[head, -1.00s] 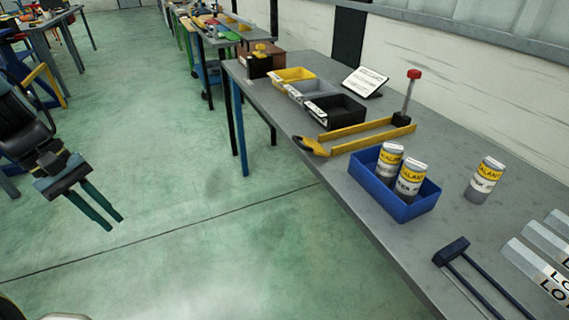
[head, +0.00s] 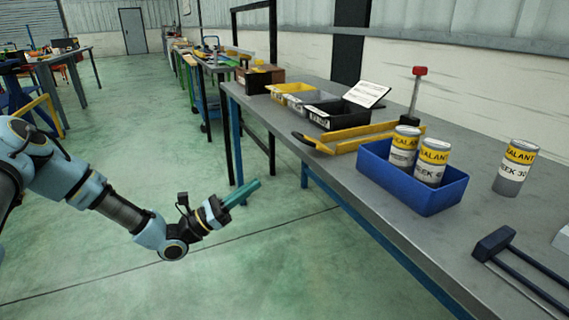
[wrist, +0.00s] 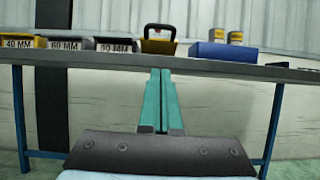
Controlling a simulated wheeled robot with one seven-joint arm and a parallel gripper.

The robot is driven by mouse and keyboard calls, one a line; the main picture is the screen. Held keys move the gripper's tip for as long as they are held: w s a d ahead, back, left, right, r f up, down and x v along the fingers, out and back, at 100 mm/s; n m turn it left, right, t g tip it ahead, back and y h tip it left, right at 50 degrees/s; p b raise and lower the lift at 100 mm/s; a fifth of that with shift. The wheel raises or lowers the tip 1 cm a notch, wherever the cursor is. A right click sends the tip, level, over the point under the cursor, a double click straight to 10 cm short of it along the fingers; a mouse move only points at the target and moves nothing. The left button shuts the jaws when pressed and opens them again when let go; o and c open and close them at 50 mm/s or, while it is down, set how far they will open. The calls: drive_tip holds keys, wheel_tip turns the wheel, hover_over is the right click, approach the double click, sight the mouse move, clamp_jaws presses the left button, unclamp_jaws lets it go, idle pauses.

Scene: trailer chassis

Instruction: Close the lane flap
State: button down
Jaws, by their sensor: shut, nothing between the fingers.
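The likely lane is a pair of yellow rails (head: 365,133) on the grey workbench. A red-topped post (head: 418,95) stands at the far end. I cannot tell for certain which part is the flap or how it stands. In the wrist view a yellow block with a black loop handle (wrist: 159,42) shows ahead at the bench edge. My gripper (head: 257,184) is shut and empty, over the floor left of the bench, apart from the rails, its fingers pointing toward the bench.
A blue bin (head: 410,191) with two sealant cans stands right of the rails; another can (head: 515,167) stands alone. Labelled bins (head: 338,115) and a tilted sign (head: 366,94) lie behind the rails. A dark frame (head: 497,246) lies at right. The floor (head: 130,185) by my arm is clear.

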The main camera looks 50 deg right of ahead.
drive_tip(key=p, duration=0.2)
approach(310, 142)
drive_tip(key=w+d+f, duration=0.2)
drive_tip(key=d, duration=0.2)
drive_tip(key=r, duration=0.1)
drive_tip(key=d+r, duration=0.1)
drive_tip(key=r+p, duration=0.1)
drive_tip(key=r, duration=0.1)
drive_tip(key=shift+s+d, duration=0.3)
drive_tip(key=shift+d, duration=0.05)
